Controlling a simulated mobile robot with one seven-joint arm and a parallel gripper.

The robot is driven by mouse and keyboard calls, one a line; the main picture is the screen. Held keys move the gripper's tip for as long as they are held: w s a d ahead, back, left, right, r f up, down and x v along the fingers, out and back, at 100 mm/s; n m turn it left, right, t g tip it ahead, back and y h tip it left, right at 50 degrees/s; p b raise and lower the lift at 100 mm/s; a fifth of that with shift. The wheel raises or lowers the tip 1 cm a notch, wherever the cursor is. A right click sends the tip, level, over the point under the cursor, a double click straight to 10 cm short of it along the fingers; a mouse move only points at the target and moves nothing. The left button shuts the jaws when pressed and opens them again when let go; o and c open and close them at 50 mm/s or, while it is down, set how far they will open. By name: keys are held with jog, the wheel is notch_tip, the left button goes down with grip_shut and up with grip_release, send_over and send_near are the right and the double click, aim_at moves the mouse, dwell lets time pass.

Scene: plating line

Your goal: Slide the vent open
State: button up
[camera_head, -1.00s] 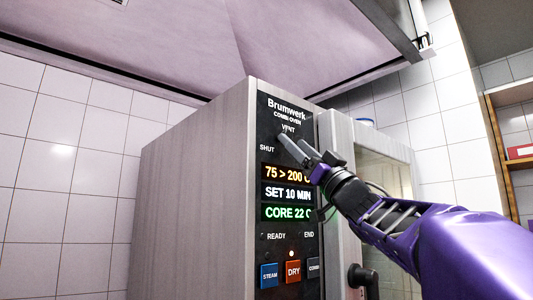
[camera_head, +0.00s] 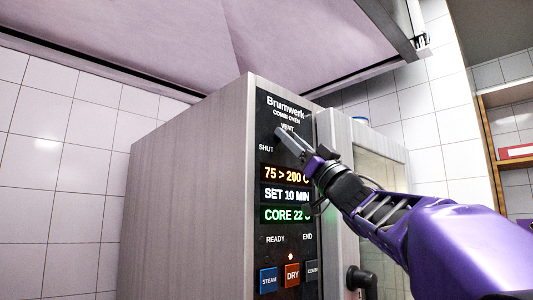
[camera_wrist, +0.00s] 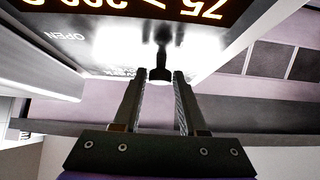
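The combi oven (camera_head: 190,180) stands in the middle of the head view, with a dark control panel (camera_head: 273,224) on its front edge. The panel reads VENT near the top and SHUT to the left below it; OPEN shows upside down in the wrist view. A dark vent knob (camera_wrist: 161,62) sticks out of the panel in the wrist view. My gripper (camera_head: 279,133) is at the panel just below the VENT label and hides the knob in the head view. In the wrist view my gripper (camera_wrist: 158,75) is open, its fingertips either side of the knob, with gaps showing.
The displays (camera_head: 286,193) and the STEAM, DRY and COMBI buttons (camera_head: 292,274) are below my gripper. The oven door (camera_head: 377,190) with its dark handle (camera_head: 361,281) is to the right. A hood (camera_head: 200,50) hangs above. A shelf (camera_head: 490,140) stands far right.

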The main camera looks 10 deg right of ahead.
grip_shut()
dwell(1.1)
